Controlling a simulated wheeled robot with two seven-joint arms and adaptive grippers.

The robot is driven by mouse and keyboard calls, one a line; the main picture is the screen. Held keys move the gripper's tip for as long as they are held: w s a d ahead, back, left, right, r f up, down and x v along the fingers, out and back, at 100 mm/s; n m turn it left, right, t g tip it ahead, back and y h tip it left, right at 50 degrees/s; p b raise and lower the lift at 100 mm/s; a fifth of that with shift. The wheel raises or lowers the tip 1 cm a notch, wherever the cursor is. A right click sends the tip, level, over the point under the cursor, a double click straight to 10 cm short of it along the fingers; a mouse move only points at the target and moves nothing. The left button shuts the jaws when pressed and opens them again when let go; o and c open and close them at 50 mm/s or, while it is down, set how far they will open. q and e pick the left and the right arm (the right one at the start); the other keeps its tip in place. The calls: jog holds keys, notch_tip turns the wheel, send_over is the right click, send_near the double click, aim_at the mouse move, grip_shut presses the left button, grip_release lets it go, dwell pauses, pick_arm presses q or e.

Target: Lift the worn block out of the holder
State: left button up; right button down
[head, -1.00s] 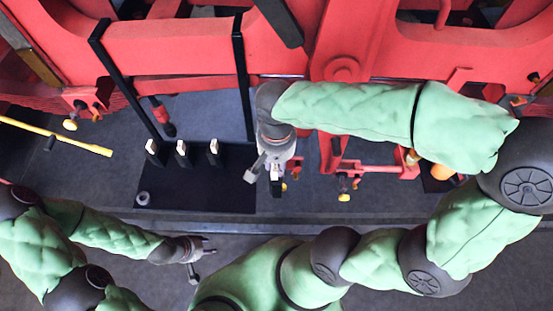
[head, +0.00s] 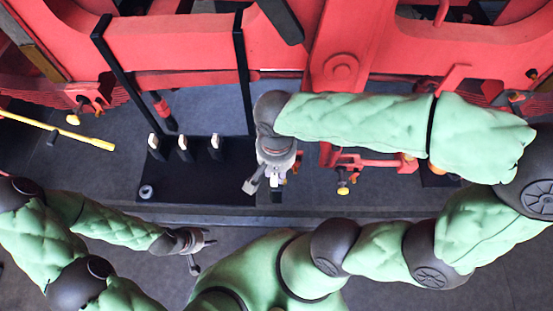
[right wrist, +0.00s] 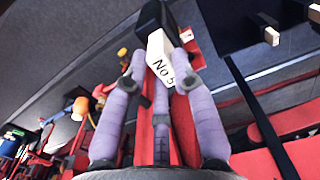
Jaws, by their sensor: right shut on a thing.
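A white block marked "No 5" (right wrist: 161,58) sits between the purple fingers of my right gripper (right wrist: 162,66), which is shut on it in the right wrist view. A black piece (right wrist: 153,16) adjoins the block's far end; I cannot tell whether it is part of the block or of a holder. In the head view my right gripper (head: 265,180) hangs at the right edge of a black mat, with a small black piece (head: 277,195) at its tip. The worn block's holder cannot be made out clearly. My left gripper (head: 202,254) is open and empty at the lower left.
The black mat (head: 190,213) bears three white-tipped black pieces (head: 183,146) and a grey ring (head: 146,191). The red machine frame (head: 180,42) spans the top. Two black bars (head: 243,80) reach down from it. A yellow rod (head: 60,127) lies at left.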

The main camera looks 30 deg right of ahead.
jog(key=s+a+p, duration=0.2)
jog(key=s+a, duration=0.2)
jog(key=s, duration=0.3)
jog(key=shift+s+a+p, duration=0.15)
jog(key=shift+a+p, duration=0.1)
jog(key=shift+p, duration=0.15)
dwell(0.3)
